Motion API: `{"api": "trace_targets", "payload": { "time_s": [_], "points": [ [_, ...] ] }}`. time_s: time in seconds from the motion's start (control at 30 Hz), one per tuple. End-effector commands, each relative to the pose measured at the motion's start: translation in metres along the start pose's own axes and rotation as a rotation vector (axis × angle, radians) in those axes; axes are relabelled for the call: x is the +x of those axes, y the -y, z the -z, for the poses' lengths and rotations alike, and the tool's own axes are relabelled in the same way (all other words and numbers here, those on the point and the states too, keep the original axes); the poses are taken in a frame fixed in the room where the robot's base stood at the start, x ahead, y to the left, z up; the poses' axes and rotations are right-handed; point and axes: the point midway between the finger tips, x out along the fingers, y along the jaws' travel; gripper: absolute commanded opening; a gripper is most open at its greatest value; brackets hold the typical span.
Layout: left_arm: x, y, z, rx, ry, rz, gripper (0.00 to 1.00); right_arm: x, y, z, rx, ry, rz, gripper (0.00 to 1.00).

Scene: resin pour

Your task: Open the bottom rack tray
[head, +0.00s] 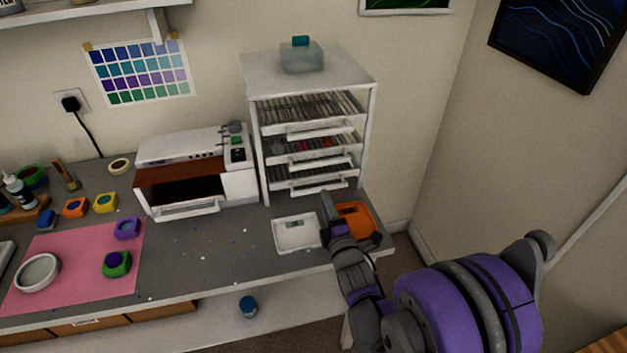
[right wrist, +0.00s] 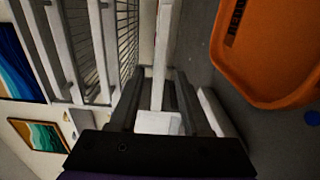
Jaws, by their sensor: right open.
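The white rack (head: 367,130) stands at the back right of the table, with three wire trays one above another. The bottom rack tray (head: 312,181) is low in the rack, with a white front handle; it looks level with the trays above. My right gripper (head: 327,203) is just in front of the rack's lower right side. In the right wrist view my right gripper (right wrist: 158,100) is open, with a white piece between its fingers. I cannot tell whether that piece is the bottom tray's handle or whether the fingers touch it. My left gripper is out of view.
An orange tray (head: 362,217) lies right beside my right gripper and shows close in the wrist view (right wrist: 262,84). A white tray (head: 290,234) lies left of it. A small white oven (head: 235,180) stands left of the rack. The table's front middle is mostly clear.

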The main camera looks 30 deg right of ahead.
Motion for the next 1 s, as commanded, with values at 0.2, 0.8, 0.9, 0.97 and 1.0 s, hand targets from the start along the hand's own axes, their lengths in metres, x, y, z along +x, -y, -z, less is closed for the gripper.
{"api": "trace_targets", "payload": {
  "time_s": [0.2, 0.8, 0.9, 0.97, 1.0],
  "points": [
    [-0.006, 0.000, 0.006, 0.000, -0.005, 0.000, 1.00, 0.044, -0.001, 0.000, 0.002, 0.000, 0.001, 0.47],
    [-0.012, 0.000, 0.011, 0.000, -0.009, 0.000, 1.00, 0.091, 0.000, 0.000, 0.003, 0.000, 0.002, 0.47],
    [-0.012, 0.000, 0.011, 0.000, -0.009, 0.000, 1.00, 0.091, 0.000, 0.000, 0.003, 0.000, 0.002, 0.44],
    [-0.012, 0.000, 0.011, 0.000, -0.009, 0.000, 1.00, 0.091, 0.000, 0.000, 0.003, 0.000, 0.002, 0.33],
    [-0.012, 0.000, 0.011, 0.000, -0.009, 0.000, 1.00, 0.091, 0.000, 0.000, 0.003, 0.000, 0.002, 0.26]
  ]
}}
